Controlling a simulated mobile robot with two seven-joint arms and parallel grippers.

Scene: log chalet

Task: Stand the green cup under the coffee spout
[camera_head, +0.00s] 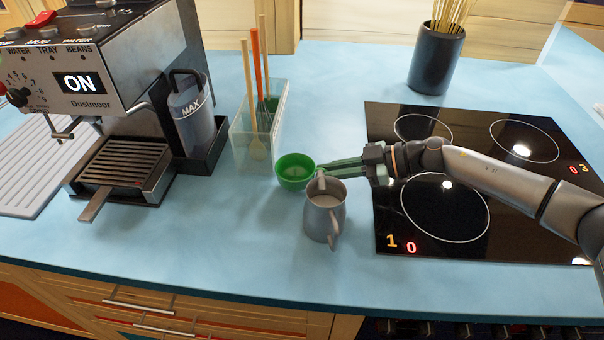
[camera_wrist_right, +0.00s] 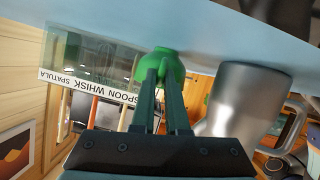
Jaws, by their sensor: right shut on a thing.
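The green cup (camera_head: 295,171) is on the blue counter, just behind a grey metal pitcher. My right gripper (camera_head: 318,170) reaches in from the right and is shut on the cup's right side. In the right wrist view the green cup (camera_wrist_right: 162,66) is at the tips of the gripper fingers (camera_wrist_right: 163,75). The coffee machine (camera_head: 95,80) stands at the left, with its spout (camera_head: 62,132) above a slatted drip tray (camera_head: 122,163). The space under the spout is empty. My left gripper does not show.
The metal pitcher (camera_head: 324,212) stands close in front of the cup and my fingers; it also shows in the right wrist view (camera_wrist_right: 245,100). A clear utensil holder (camera_head: 242,145) stands between cup and machine. A black hob (camera_head: 470,190) lies under my right arm. The counter front left is clear.

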